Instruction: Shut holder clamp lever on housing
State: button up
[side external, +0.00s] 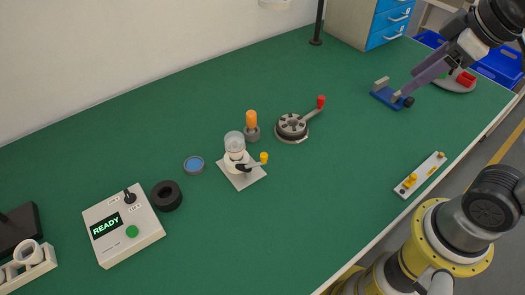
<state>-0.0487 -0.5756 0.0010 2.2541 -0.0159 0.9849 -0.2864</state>
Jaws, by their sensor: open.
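A pale square plate (242,180) near the middle of the table bears a white body (233,161) with a clear dome on top. A short dark lever with a yellow knob (264,157) sticks out from it to the right; I cannot tell whether it is fully closed. A round grey fixture (291,126) behind it has a lever with a red knob (321,101) pointing up and right. My gripper (402,95) is open at the upper right, its fingers reaching down by a small blue fixture (383,95). Whether they touch it is unclear. It is far from the yellow-knobbed lever.
An orange-topped piece (251,121) stands close behind the domed body. A blue-centred disc (194,165), a black ring (167,195) and a control box (123,225) reading READY lie left. A bar with yellow knobs (421,174) lies near the right edge. The front centre is clear.

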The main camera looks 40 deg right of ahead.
jog(key=w+a+r+n+g, duration=0.1)
jog(key=w+a+n, duration=0.25)
jog(key=w, duration=0.55)
jog(key=n+g, duration=0.4)
jog(key=n, duration=0.1)
send_over(264, 155)
notch_tip(264, 155, down, 13)
notch_tip(264, 155, down, 13)
jog(key=shift+f, duration=0.15)
jog(key=shift+c, duration=0.2)
grip_shut()
